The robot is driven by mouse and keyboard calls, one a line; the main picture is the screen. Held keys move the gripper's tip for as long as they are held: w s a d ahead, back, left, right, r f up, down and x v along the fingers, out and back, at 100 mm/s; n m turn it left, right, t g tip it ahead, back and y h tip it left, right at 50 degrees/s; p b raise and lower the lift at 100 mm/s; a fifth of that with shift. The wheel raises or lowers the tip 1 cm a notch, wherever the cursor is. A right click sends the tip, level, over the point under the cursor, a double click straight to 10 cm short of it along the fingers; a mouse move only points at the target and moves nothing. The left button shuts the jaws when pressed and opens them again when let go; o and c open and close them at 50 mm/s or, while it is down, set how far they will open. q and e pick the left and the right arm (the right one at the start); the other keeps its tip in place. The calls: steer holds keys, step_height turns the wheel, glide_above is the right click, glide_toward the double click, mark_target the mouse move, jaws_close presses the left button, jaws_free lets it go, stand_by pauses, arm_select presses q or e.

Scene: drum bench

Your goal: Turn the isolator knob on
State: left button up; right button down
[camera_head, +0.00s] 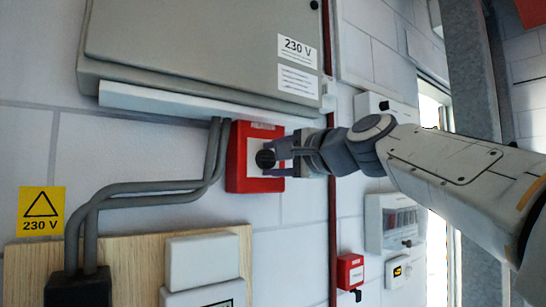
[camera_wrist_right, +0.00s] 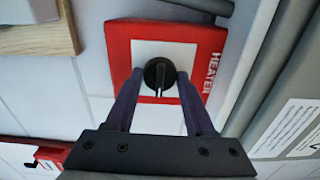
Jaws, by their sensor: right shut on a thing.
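The isolator is a red box (camera_head: 238,176) on the white brick wall with a white face plate and a round black knob (camera_head: 265,159). In the right wrist view the red box (camera_wrist_right: 121,60) carries the word HEATER, and the black knob (camera_wrist_right: 160,74) has a ridge with a pale mark. My right gripper (camera_head: 270,158) reaches in from the right. In the right wrist view its two fingers (camera_wrist_right: 160,82) are closed on the knob's sides. The finger contact is partly hidden in the head view. My left gripper is in neither view.
A grey 230 V cabinet (camera_head: 190,45) hangs just above the box. Grey conduits (camera_head: 150,187) run close on its left. A wooden board (camera_head: 130,262) is below left. Another red box (camera_head: 350,271) and a white breaker box (camera_head: 373,222) are at the lower right.

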stand_by(0.5)
steer(key=shift+c, duration=1.3)
jaws_free()
steer(key=b+v, duration=0.4)
steer(key=v, duration=0.6)
steer(key=shift+s+b, duration=0.2)
steer(key=shift+b, duration=0.1)
steer(key=shift+d, duration=0.1)
